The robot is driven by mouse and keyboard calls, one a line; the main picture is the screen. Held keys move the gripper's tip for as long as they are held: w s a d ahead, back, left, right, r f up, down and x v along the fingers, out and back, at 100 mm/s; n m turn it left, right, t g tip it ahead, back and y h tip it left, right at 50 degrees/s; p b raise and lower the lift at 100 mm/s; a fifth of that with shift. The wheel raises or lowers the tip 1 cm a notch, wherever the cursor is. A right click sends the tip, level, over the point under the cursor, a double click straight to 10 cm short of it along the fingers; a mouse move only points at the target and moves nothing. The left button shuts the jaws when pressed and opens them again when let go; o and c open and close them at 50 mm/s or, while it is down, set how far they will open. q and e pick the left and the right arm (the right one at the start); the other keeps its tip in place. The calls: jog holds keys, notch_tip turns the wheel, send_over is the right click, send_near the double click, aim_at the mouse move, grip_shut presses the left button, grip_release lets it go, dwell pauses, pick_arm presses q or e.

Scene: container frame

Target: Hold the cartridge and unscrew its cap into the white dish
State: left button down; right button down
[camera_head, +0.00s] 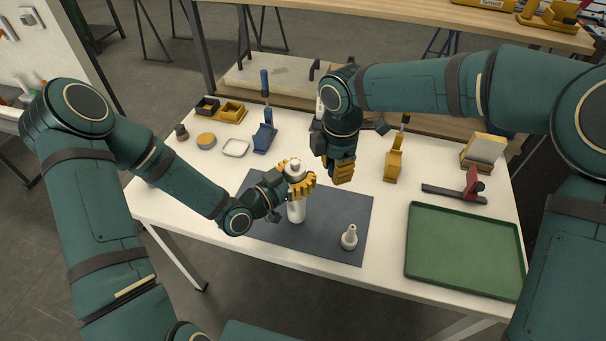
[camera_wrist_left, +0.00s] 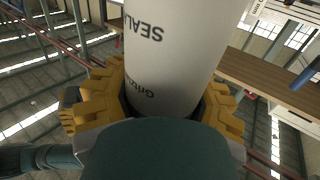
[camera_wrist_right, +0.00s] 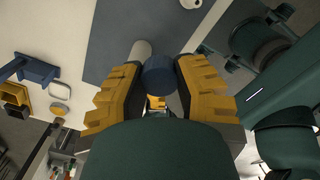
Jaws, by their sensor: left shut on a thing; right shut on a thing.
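The white cartridge (camera_head: 296,210) stands upright above or on the dark mat, with my left gripper (camera_head: 297,178) shut around its upper part. Its printed wall fills the middle of the left wrist view (camera_wrist_left: 170,60). Its top looks pale, with no blue cap on it. My right gripper (camera_head: 341,172) is just right of the cartridge, pointing down and apart from it. In the right wrist view it is shut on a dark blue round cap (camera_wrist_right: 160,74); in the head view its fingers hide this cap. The white dish (camera_head: 235,147) lies at the back left of the table, looking empty.
A white nozzle (camera_head: 349,238) stands on the dark mat (camera_head: 325,238). A blue stand (camera_head: 264,138) is beside the dish, with a round tin (camera_head: 206,140) on its other side. A yellow stand (camera_head: 394,164), a red-ended tool (camera_head: 455,192) and an empty green tray (camera_head: 464,252) are on the right.

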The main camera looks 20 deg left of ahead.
pick_arm(q)
jog(key=shift+f, duration=0.15)
jog(key=shift+f, duration=0.15)
jog(key=shift+c, duration=1.8)
grip_release()
jog(key=v, duration=1.2)
jog(key=shift+s, duration=0.15)
